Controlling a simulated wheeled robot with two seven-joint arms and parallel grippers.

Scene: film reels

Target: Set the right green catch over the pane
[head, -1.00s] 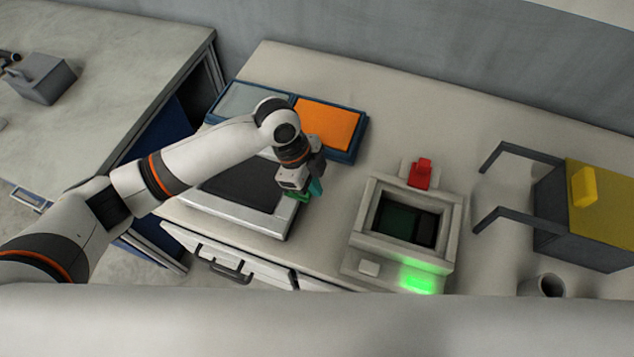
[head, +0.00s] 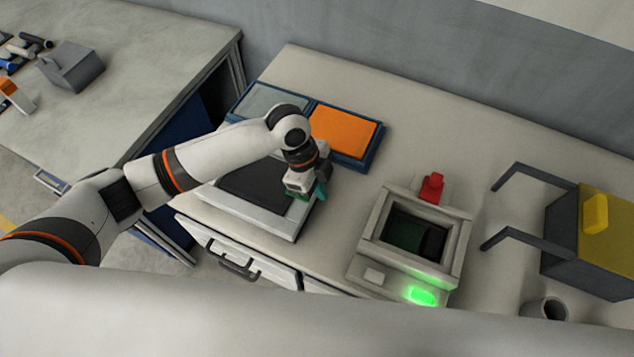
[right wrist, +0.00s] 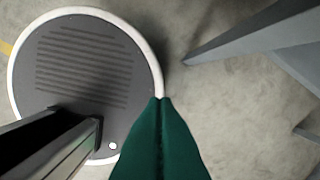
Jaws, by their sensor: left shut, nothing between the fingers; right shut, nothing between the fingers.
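The pane (head: 250,187) is a dark rectangle in a pale, low frame (head: 272,222) on the bench in the head view. My left gripper (head: 318,192) is shut and empty, with teal fingers at the frame's right edge. A small green bit (head: 298,196) shows beneath it; it may be the right green catch, but the gripper hides most of that spot. I cannot tell whether it lies over the pane or whether the fingers touch it. My right gripper (right wrist: 163,100) is shut and empty above the floor in the right wrist view, away from the bench top.
A tray with grey and orange panels (head: 345,132) lies behind the pane's frame. To the right stand a pale box (head: 455,262) with a dark opening, a red part (head: 432,187) and a lit green button (head: 422,295), then a yellow-topped box (head: 610,225) and a cup (head: 546,309).

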